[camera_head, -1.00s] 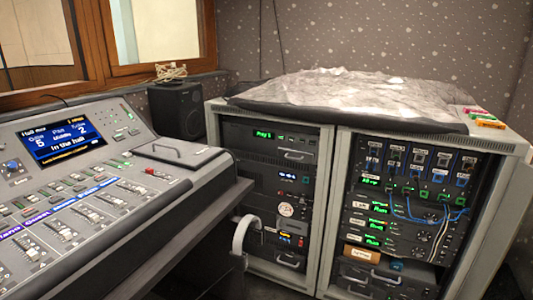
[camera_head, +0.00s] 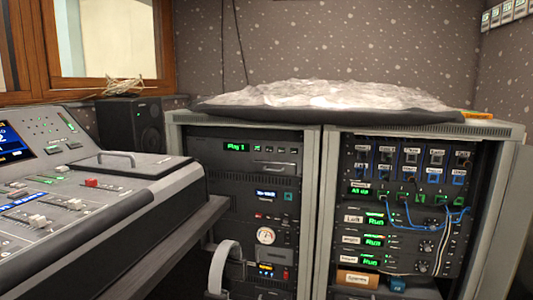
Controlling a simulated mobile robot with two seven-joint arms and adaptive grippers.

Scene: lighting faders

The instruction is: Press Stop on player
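The player (camera_head: 242,158) appears to be the dark unit at the top of the left rack bay. Its green display (camera_head: 236,147) seems to read "Play 1". A row of small buttons (camera_head: 275,149) sits right of the display, with a handle-like part just below. The button labels are too small to read, so I cannot tell which one is Stop. Neither of my grippers is in view.
The mixing desk (camera_head: 60,225) fills the left side. A grey curved band (camera_head: 224,262) stands by its right edge, before the lower left rack. A speaker (camera_head: 132,124) stands behind. The right rack (camera_head: 400,205) holds cabled units. A covered pad (camera_head: 330,98) lies on top.

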